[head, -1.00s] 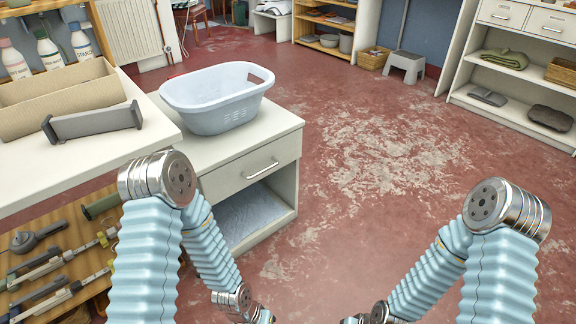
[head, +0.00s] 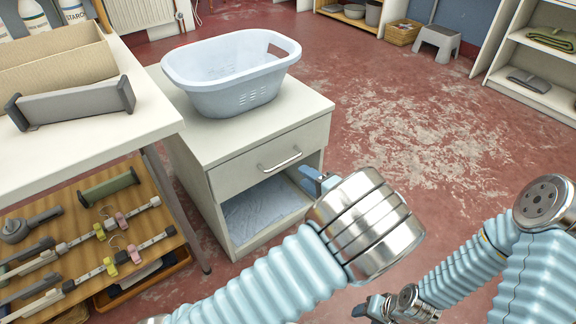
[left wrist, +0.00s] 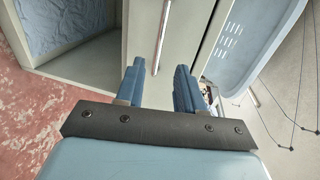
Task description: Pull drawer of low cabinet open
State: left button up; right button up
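The low cabinet (head: 220,215) is off-white, with one shut drawer (head: 240,172) above an open compartment. The drawer has a silver bar handle (head: 281,161). My left gripper (head: 312,178) is partly hidden behind my wrist, just right of and below the handle. In the left wrist view its two blue fingers (left wrist: 158,88) are spread apart and empty. There the handle (left wrist: 161,38) lies ahead, between the lines of the fingers but beyond their tips. My right gripper (head: 372,306) is low at the bottom of the head view, far from the cabinet; its fingers are too small to read.
A pale blue laundry basket (head: 230,85) stands on the cabinet top. A table (head: 90,150) with a beige box and a grey holder is to the left, above a wooden shelf of tools. The red floor right of the cabinet is clear.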

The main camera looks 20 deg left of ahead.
pick_arm(q)
jog(key=x, duration=0.8)
jog(key=shift+a, duration=0.3)
jog(key=shift+w+f, duration=0.1)
grip_shut()
